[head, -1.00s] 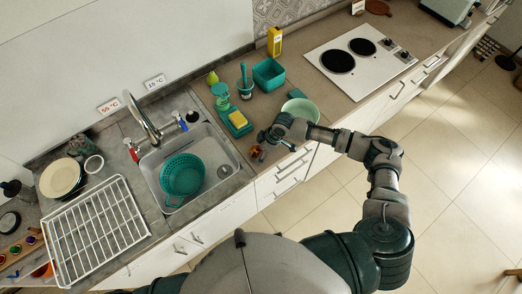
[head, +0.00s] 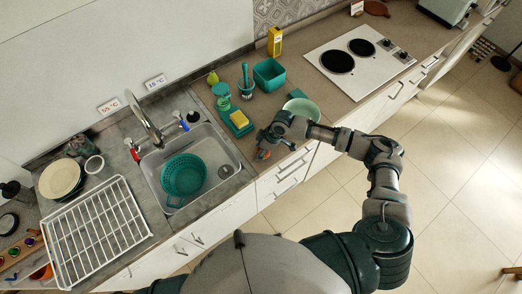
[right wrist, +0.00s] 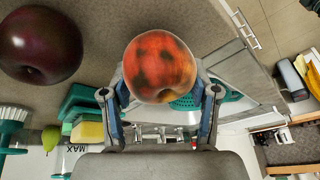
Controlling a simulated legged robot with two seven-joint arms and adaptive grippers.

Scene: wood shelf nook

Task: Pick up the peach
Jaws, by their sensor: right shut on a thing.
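The peach (right wrist: 160,68), round and red-orange with dark patches, sits between the two fingers of my right gripper (right wrist: 160,94) in the right wrist view. The fingers press on it from both sides. In the head view, my right gripper (head: 263,147) is at the counter's front edge, right of the sink, and only a small orange part of the peach (head: 264,154) shows below it. Whether the peach touches the counter cannot be told. My left gripper is not in view.
A dark plum-like fruit (right wrist: 40,45) lies close beside the peach in the right wrist view. A green bowl (head: 301,108) stands just behind my right wrist. A yellow sponge (head: 239,119) on a teal holder and the sink with a teal colander (head: 183,175) are to the left.

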